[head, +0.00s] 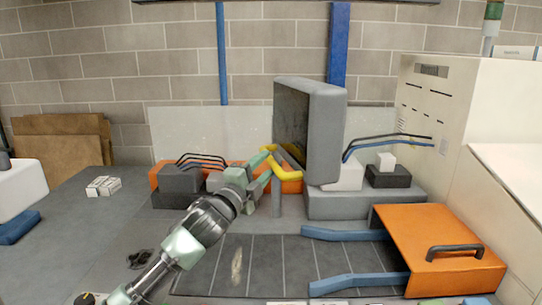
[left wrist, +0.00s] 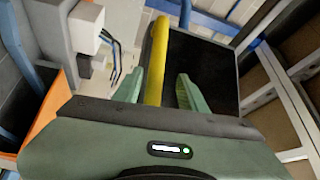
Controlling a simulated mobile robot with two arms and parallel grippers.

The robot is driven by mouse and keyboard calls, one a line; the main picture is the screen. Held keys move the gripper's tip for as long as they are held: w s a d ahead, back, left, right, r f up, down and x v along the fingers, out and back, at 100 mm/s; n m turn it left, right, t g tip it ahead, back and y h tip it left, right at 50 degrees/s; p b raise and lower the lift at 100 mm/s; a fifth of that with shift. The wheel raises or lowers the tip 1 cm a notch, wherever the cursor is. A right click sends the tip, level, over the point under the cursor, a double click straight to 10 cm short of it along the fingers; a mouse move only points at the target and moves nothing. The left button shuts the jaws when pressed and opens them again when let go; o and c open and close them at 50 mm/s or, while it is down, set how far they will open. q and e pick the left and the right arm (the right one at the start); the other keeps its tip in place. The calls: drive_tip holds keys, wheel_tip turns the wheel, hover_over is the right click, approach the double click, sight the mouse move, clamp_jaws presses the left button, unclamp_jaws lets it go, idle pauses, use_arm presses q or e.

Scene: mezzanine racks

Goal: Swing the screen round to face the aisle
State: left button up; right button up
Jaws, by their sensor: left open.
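The screen (head: 325,130) is a grey upright panel on a grey stand. Its dark face (head: 290,115) points left, and it also shows in the left wrist view (left wrist: 212,75). A yellow handle (head: 288,175) sticks out at the screen's lower left. My left gripper (head: 267,168) is open at this handle. In the left wrist view the yellow bar (left wrist: 158,50) runs between the two green fingers, nearer the left one; contact cannot be told. My right gripper is not in view.
An orange drawer-like box (head: 425,240) with a black handle and blue rails (head: 350,235) stands at the front right. A beige cabinet (head: 435,115) stands at the right. Grey blocks with cables (head: 180,178) sit left of the screen.

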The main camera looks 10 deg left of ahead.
sight(268, 161)
use_arm(q)
drive_tip(key=x, duration=0.3)
drive_tip(key=shift+w+a+f+p, duration=0.1)
drive_tip(key=shift+w+f+p, duration=0.1)
drive_tip(key=shift+p, duration=0.15)
drive_tip(key=shift+w, duration=0.7)
drive_tip(key=shift+c, duration=0.2)
clamp_jaws()
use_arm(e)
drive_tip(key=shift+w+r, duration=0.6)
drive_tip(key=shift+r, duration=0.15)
use_arm(q)
drive_tip(key=shift+f, duration=0.1)
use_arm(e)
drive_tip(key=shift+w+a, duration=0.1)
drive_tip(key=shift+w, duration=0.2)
use_arm(q)
drive_tip(key=shift+f, duration=0.1)
